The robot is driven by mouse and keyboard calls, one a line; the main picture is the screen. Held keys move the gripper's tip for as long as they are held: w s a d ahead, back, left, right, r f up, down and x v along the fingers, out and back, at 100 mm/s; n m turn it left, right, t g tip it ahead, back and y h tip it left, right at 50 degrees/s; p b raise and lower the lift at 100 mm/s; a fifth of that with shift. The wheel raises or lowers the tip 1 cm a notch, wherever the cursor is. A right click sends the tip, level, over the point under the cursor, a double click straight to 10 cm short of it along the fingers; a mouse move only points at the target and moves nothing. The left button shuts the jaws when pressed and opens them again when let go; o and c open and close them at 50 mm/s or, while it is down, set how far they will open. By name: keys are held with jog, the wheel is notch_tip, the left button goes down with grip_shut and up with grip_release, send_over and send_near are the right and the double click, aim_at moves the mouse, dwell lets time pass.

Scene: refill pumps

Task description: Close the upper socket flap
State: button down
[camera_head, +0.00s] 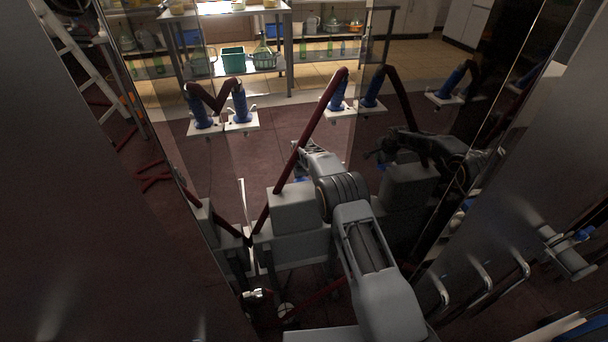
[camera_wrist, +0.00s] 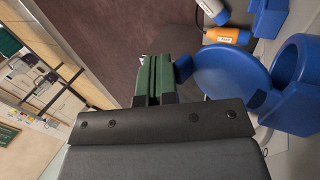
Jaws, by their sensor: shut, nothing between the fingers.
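In the wrist view a round blue flap (camera_wrist: 225,72) stands open beside a blue ring-shaped socket (camera_wrist: 303,75) on a pale panel. The flap does not cover the socket mouth. My gripper (camera_wrist: 152,68) has green fingers, shut and empty, just left of the flap's edge. A small blue part sits between them; I cannot tell whether the fingers touch it. In the head view my gripper (camera_head: 303,147) is small at the end of my arm, and this flap cannot be made out there.
An orange labelled cylinder (camera_wrist: 227,36) and a white-and-blue one (camera_wrist: 213,10) lie beyond the flap. In the head view, dark red hoses (camera_head: 300,150) run from blue connectors (camera_head: 337,95) on white plates. Shiny panels flank my arm. A shelf table (camera_head: 222,14) stands behind.

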jog(key=shift+s+d+f+g+b, duration=0.15)
jog(key=shift+f+g+b, duration=0.15)
jog(key=shift+f+b, duration=0.35)
jog(key=shift+s+a+f+g+b, duration=0.1)
jog(key=shift+f+g+b, duration=0.2)
jog(key=shift+f+b, duration=0.35)
jog(key=shift+f, duration=0.25)
jog(key=shift+s+d, duration=0.1)
